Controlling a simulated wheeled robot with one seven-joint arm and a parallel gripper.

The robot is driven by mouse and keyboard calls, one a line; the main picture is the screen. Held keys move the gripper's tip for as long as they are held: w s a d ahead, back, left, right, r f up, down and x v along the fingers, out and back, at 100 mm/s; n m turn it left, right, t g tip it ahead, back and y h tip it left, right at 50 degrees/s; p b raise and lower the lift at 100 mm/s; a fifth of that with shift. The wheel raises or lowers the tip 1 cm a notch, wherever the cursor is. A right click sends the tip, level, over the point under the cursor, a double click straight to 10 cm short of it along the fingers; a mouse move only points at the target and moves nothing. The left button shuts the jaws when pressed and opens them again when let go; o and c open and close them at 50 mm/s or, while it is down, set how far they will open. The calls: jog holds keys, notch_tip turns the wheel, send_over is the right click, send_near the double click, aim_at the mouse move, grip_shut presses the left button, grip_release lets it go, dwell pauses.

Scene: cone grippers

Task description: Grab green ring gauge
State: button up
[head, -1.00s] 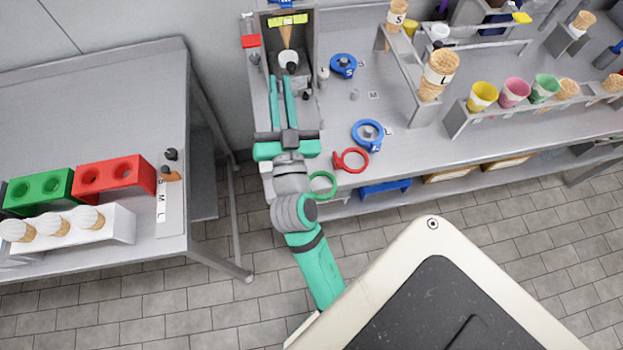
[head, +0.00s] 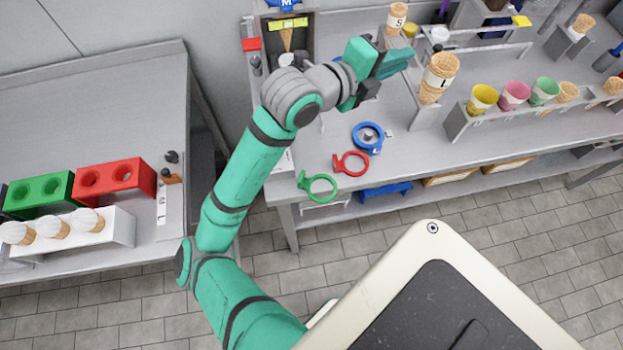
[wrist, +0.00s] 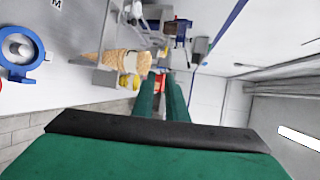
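The green ring gauge (head: 303,181) lies at the front left corner of the right-hand counter, its ring reaching over the front edge. Nothing covers it in the head view, and it is not seen in the wrist view. My gripper (head: 400,60) is raised over the counter, far behind and to the right of the green ring, pointing right. In the wrist view my gripper's fingers (wrist: 161,90) stand parallel with a narrow gap and hold nothing.
A red ring gauge (head: 338,163) lies right beside the green one. A blue ring gauge (head: 356,134) lies behind it. Cones stand in a rack (head: 455,122) on the right. A side table (head: 90,110) with red and green blocks is at the left.

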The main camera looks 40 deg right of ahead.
notch_tip(320, 180, down, 4)
jog(key=s+a+m+y, duration=0.1)
jog(key=a+m+y, duration=0.1)
jog(key=m+y, duration=0.1)
jog(key=m+t+y, duration=0.2)
jog(key=m+y, duration=0.5)
jog(key=y, duration=0.5)
send_over(301, 176)
notch_tip(301, 176, down, 12)
notch_tip(301, 176, down, 10)
jog(key=shift+r, duration=0.15)
jog(key=shift+c, duration=0.2)
grip_shut()
jog(key=shift+r, duration=0.15)
